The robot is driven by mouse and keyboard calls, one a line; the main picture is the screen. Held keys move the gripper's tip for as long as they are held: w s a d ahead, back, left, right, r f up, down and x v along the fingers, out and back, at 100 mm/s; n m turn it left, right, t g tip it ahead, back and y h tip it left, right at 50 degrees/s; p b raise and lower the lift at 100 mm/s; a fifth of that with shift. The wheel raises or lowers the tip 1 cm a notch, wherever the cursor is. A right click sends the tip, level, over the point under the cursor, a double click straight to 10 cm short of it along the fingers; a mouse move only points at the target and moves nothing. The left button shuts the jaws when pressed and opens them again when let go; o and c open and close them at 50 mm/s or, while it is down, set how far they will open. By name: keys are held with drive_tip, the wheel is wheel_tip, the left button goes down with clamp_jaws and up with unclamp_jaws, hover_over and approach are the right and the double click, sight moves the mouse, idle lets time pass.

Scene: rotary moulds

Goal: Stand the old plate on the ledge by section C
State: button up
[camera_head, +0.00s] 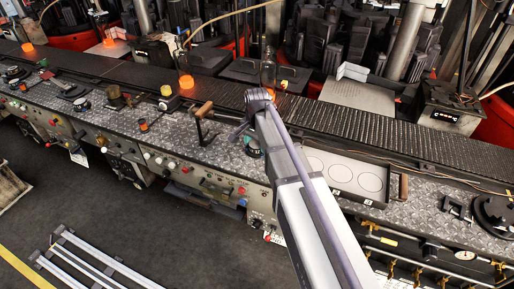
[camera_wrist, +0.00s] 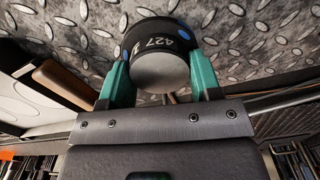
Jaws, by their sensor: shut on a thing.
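In the wrist view my gripper (camera_wrist: 161,70) has its green fingers closed on the two sides of a dark round plate (camera_wrist: 170,35). The plate has a pale grey round face, white marking reading "427" and blue dots on its rim. It is held close to the diamond-tread metal surface (camera_wrist: 250,25); whether it touches is not clear. In the head view my arm reaches over the tread-plate bench (camera_head: 225,143), and it largely hides the gripper and plate. I cannot make out a section C label or tell which ledge is by it.
A tray with several pale circles (camera_head: 371,178) lies on the bench right of my arm. The dark conveyor (camera_head: 130,72) runs behind, with glowing glass bottles (camera_head: 185,68). Machinery stands beyond it.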

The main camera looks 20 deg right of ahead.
drive_tip(key=o, duration=0.6)
drive_tip(key=shift+f, duration=0.15)
drive_tip(key=o, duration=0.5)
